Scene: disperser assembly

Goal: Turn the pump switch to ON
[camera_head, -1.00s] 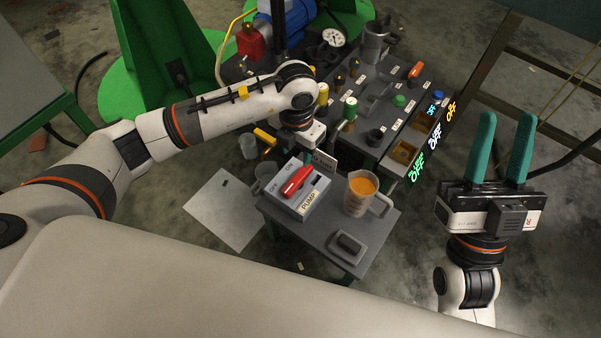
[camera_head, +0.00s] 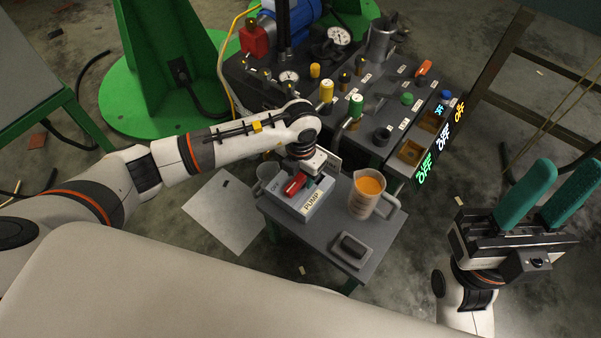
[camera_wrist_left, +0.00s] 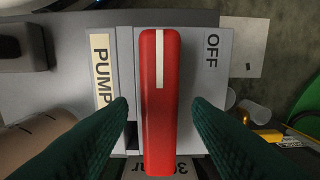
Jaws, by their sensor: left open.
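The pump switch is a red lever (camera_head: 293,184) on a grey box (camera_head: 318,208) labelled PUMP, which stands on a small grey table. In the left wrist view the lever (camera_wrist_left: 160,70) runs straight up the picture, and its white-striped end lies beside the OFF label (camera_wrist_left: 212,50). The ON label is hidden. My left gripper (camera_wrist_left: 160,101) is open, with one green finger on each side of the lever and a visible gap on both sides. In the head view the left gripper partly covers the box. My right gripper (camera_head: 568,170) is open and empty at the right.
A beaker of orange liquid (camera_head: 366,194) stands right of the box. A small dark block (camera_head: 352,246) lies on a tray at the table's front. A clear cup (camera_head: 267,171) stands at the left. A machine panel (camera_head: 375,115) with knobs and lit OFF displays (camera_head: 424,170) stands behind.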

